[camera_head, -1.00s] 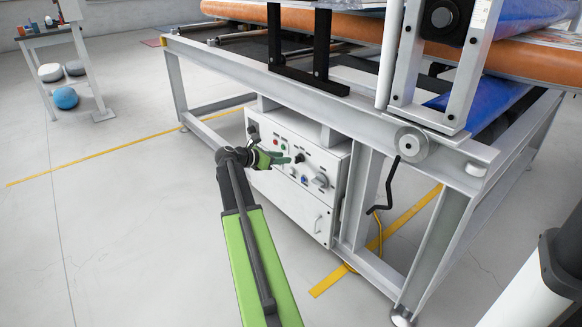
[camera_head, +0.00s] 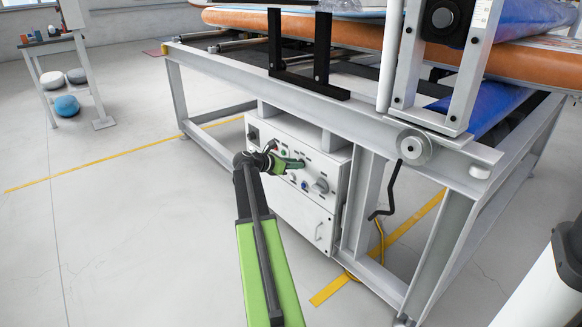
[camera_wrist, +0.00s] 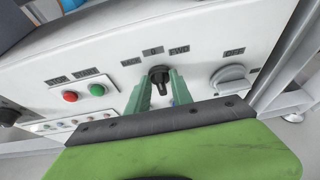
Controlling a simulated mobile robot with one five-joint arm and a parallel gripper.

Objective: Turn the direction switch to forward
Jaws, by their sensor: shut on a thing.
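The direction switch (camera_wrist: 160,76) is a black rotary knob on the white control panel, with a "0" label above it and an "FWD" label to its right; the label on its left is hard to read. In the wrist view its pointer end leans down and its top sits near the "0". My gripper (camera_wrist: 160,92) has its two green fingers on either side of the knob, shut on it. In the head view my gripper (camera_head: 296,163) reaches the panel from the left, and its fingers hide the switch.
The control panel (camera_head: 262,180) hangs under the grey machine frame (camera_head: 225,75). A red button (camera_wrist: 70,96), a green button (camera_wrist: 97,90) and a larger grey rotary switch (camera_wrist: 230,76) flank the knob. A crank handle (camera_head: 392,190) hangs to the right.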

